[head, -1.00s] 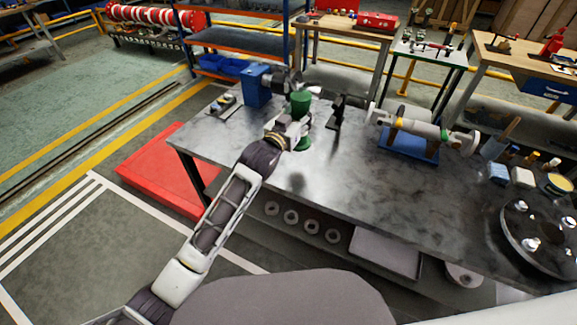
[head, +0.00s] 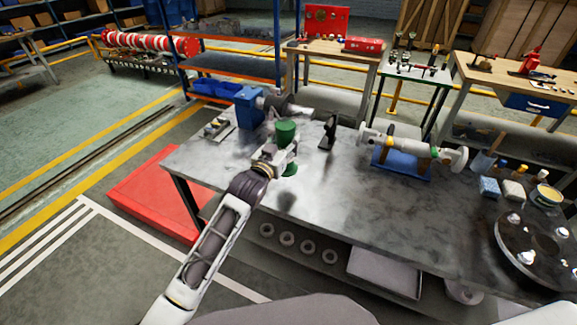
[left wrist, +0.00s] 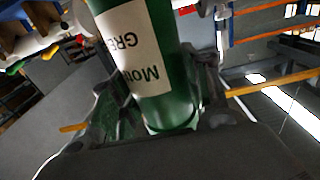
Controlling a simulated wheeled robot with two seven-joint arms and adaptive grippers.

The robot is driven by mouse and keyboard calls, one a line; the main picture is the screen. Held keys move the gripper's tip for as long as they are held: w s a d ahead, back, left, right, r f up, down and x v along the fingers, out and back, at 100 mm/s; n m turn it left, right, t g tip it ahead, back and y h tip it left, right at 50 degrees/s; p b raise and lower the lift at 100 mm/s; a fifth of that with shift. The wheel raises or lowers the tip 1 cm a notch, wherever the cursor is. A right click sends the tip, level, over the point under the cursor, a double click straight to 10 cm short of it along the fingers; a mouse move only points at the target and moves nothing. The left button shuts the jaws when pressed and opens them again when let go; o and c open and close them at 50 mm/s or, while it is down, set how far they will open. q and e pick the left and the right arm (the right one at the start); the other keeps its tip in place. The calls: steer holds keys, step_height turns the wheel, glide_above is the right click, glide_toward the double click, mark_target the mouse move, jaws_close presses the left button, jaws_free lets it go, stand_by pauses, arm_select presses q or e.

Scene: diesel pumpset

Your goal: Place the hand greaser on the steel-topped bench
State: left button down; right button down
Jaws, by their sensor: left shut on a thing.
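The hand greaser is a green cylinder (head: 287,130) with a white label, seen in the head view over the left part of the steel-topped bench (head: 350,195). My left gripper (head: 283,151) is shut around its middle, with green showing above and below the fingers. In the left wrist view, the greaser (left wrist: 160,85) stands tilted between the fingers, its label lettering upside down. The greaser looks roughly upright in the head view. I cannot tell whether its base touches the bench top. My right gripper is not in view.
A pump assembly on a blue base (head: 402,163) and a round dark flange plate (head: 540,245) lie farther right. Bare steel shows between them.

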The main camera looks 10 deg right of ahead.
arm_select(q)
steer(key=shift+f, duration=1.95)
steer(key=shift+f, duration=0.1)
steer(key=shift+f, duration=1.75)
steer(key=shift+f, duration=0.1)
steer(key=c, duration=0.7)
jaws_free()
steer(key=shift+f, duration=0.25)
steer(key=shift+r, duration=0.15)
steer(key=shift+v, duration=6.1)
steer(key=shift+w, duration=0.1)
